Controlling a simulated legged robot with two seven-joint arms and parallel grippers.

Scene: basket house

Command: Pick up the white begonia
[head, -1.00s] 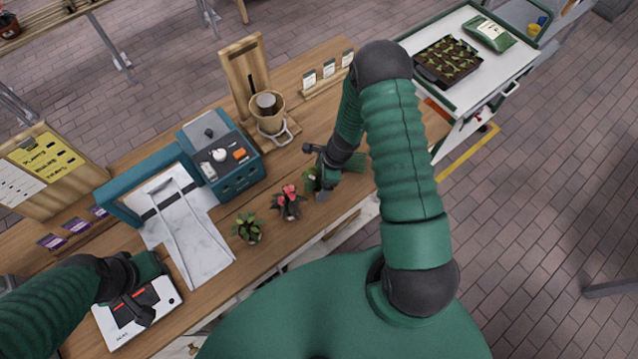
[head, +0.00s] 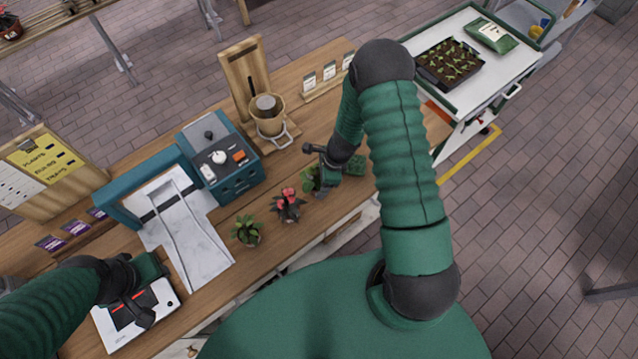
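No white bloom can be made out, so I cannot tell which plant is the white begonia. A green leafy plant (head: 309,179) stands at my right gripper (head: 321,186), partly hidden by it. The fingers are at the plant's right side; whether they are closed on it cannot be told. To its left stand a plant with pink-red flowers (head: 288,203) and a small potted plant with green leaves (head: 246,230). My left gripper (head: 134,306) is over a white device with a dark panel (head: 155,313) at the lower left; its opening is unclear.
The wooden counter (head: 310,232) carries a teal box (head: 238,182), a white marble-like board (head: 203,250) and a wooden stand with a pot (head: 266,122). Small cards (head: 328,68) stand at the back. A white cart (head: 512,64) with a seedling tray (head: 449,63) is at the upper right.

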